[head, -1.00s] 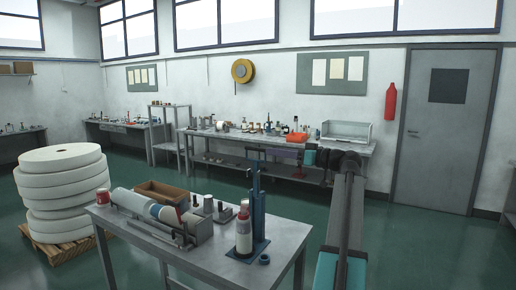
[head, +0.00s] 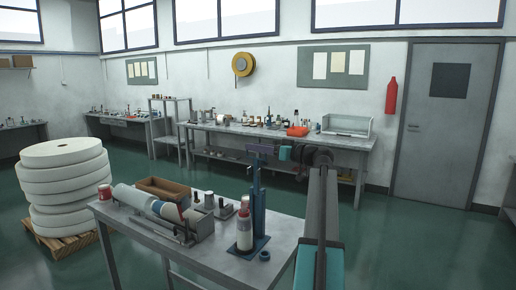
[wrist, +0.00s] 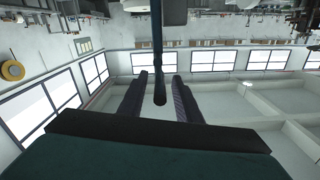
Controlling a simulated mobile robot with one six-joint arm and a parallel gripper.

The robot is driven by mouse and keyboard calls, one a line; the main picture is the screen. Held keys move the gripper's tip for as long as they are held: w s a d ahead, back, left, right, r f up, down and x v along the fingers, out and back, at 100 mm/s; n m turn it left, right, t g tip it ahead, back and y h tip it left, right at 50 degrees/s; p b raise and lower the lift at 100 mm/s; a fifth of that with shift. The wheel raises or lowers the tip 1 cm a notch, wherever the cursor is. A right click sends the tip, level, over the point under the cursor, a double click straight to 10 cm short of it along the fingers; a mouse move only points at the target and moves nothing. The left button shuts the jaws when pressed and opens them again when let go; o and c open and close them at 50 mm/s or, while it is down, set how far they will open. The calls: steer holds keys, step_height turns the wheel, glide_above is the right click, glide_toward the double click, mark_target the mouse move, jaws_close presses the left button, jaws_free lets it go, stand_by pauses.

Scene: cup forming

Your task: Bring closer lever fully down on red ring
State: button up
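The closer is a blue upright stand (head: 257,205) on a blue base plate at the right end of the near table. A white container (head: 244,235) stands beside its column, with a red part (head: 244,202) at its top; I cannot tell whether this is the ring. My gripper (head: 262,149) is at the top of the closer, coming from the right. In the wrist view, the dark lever rod (wrist: 158,55) with a rounded end lies between my two fingers (wrist: 160,95), with a gap on each side. The gripper is open, around the lever and not closed on it.
The near table (head: 205,262) also carries a roller unit (head: 150,208), a wooden box (head: 165,187), a red-and-white can (head: 105,192) and a small dark ring (head: 264,255). A stack of white rolls (head: 65,185) stands at left. Green floor is clear behind the table.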

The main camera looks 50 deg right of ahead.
jaws_close()
steer(key=shift+a+b, duration=0.15)
steer(key=shift+b, duration=0.2)
